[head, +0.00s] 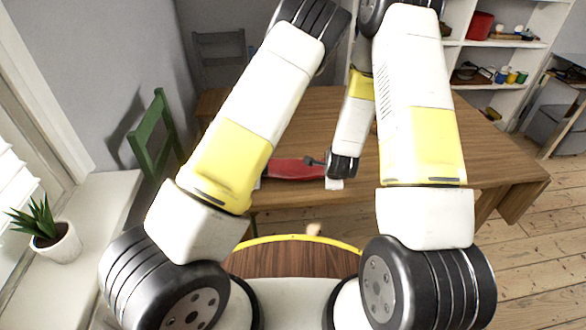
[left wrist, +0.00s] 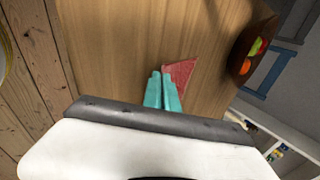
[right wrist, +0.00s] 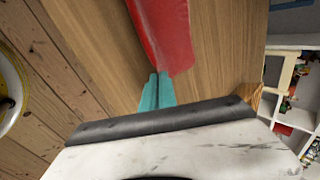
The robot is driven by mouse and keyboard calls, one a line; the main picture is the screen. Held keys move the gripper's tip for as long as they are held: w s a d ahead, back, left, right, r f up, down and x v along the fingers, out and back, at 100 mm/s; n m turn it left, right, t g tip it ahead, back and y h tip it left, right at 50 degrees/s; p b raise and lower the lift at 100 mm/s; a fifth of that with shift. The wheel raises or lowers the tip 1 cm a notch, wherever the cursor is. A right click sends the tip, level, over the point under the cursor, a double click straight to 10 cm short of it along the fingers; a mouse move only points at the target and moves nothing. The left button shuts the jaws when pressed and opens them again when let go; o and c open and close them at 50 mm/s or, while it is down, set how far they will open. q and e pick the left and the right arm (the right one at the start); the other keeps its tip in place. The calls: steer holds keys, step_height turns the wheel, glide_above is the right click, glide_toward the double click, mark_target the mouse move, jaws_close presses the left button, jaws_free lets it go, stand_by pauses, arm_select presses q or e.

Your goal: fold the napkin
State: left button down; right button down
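The red napkin (head: 292,168) lies near the front edge of the wooden table (head: 300,112), with part of it hidden behind my arms. In the left wrist view, a red triangular piece of the napkin (left wrist: 180,74) shows at the teal fingertips of my left gripper (left wrist: 161,74), which are together at its edge. In the right wrist view, the napkin (right wrist: 166,32) stretches away from my right gripper (right wrist: 157,76), whose teal fingers are together at its near corner. In the head view the left gripper is hidden behind my left arm.
A bowl of fruit (left wrist: 248,55) stands on the table. A green chair (head: 155,130) is at the left, beside a sill with a potted plant (head: 45,235). A grey chair (head: 220,60) is behind the table, and white shelves (head: 500,60) are at the back right.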

arm_select(q)
steer(key=shift+s+f, duration=0.15)
steer(key=shift+s, duration=0.05)
arm_select(e)
steer(key=shift+s+f, duration=0.15)
steer(key=shift+s, duration=0.05)
arm_select(q)
steer(key=c, duration=1.3)
jaws_free()
arm_select(e)
steer(key=c, duration=1.3)
jaws_free()
arm_select(q)
steer(key=shift+r, duration=0.4)
arm_select(e)
steer(key=shift+r, duration=0.45)
arm_select(q)
steer(key=v, duration=1)
steer(key=shift+w+r, duration=0.2)
steer(key=shift+r, duration=0.05)
arm_select(e)
steer(key=v, duration=1)
steer(key=shift+w+r, duration=0.15)
